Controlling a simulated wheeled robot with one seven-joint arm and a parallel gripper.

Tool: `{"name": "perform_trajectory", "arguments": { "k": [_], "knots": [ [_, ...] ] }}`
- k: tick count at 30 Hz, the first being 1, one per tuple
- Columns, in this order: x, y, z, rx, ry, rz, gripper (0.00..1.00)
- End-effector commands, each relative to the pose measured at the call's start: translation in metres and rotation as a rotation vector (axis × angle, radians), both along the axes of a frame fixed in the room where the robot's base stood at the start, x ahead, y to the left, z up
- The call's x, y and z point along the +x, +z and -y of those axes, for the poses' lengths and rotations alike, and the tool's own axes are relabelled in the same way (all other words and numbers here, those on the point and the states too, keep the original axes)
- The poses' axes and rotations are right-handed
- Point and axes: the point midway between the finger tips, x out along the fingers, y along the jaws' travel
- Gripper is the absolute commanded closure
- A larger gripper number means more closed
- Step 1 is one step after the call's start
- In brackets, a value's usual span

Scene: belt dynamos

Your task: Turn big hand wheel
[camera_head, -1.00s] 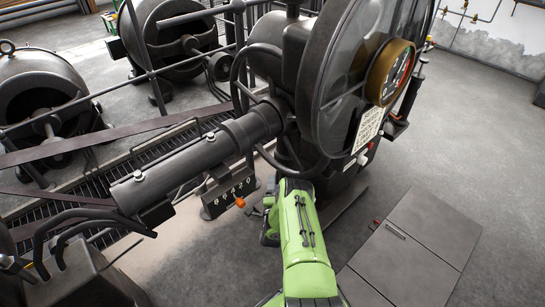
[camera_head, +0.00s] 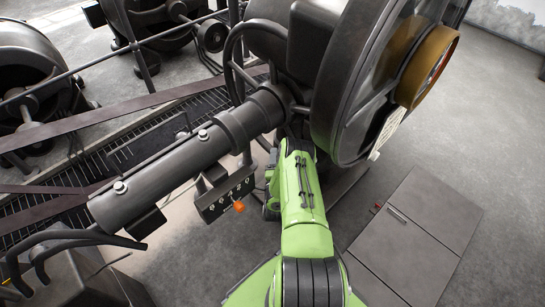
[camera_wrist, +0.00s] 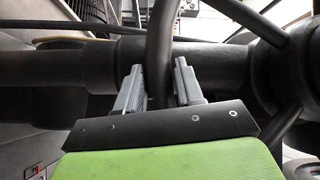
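The big hand wheel (camera_head: 231,62) is a dark spoked ring around the thick grey shaft, partly hidden behind the machine and the shaft. In the wrist view its rim (camera_wrist: 160,45) runs upright and a spoke meets the hub at the right. My gripper (camera_wrist: 159,82) has its two grey fingers on either side of the rim.
The horizontal grey shaft housing (camera_head: 170,168) and a counter box (camera_head: 226,196) with an orange knob lie left of my arm. A large dark disc wheel (camera_head: 345,90) rises close at the right. Railings and belts fill the left. Grey floor (camera_head: 490,130) is free at the right.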

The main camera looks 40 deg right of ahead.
Motion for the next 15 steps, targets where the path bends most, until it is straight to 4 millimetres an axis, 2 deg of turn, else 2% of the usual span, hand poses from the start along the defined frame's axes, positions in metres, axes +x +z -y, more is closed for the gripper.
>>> {"name": "perform_trajectory", "arguments": {
  "k": [1,6,7,15],
  "knots": [
    [0.0001,0.0000,-0.0001,0.000,0.000,0.000,0.72],
    [0.0003,0.0001,0.0000,-0.001,0.000,0.001,0.98],
    [0.0003,0.0002,0.0000,-0.001,0.000,0.001,1.00],
    [-0.0039,0.0031,0.0003,-0.002,0.000,-0.017,1.00]
  ]
}}
